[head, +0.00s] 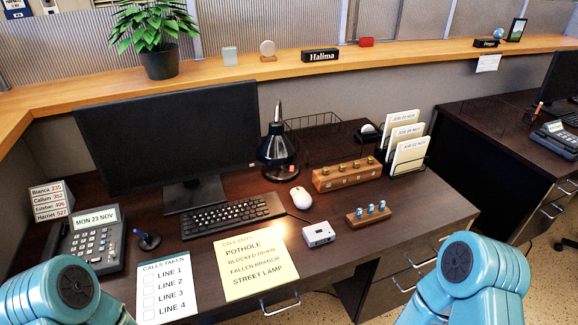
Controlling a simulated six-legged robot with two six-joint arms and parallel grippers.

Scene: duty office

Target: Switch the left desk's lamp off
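The left desk (330,240) is the near dark wood desk, with a black nameplate reading Halima (320,55) on the ledge behind it. Its lamp, a black desk lamp (277,152) with a cone-shaped shade, stands right of the monitor (165,115). Teal links of my two arms show at the bottom left and bottom right corners. Neither gripper is in view.
A keyboard (225,214), white mouse (301,197), small white device (318,234) and wooden stand with blue-topped pieces (368,213) lie before the lamp. A wooden block with knobs (345,176) and a card rack (405,143) stand to its right. A desk phone (95,240) sits left.

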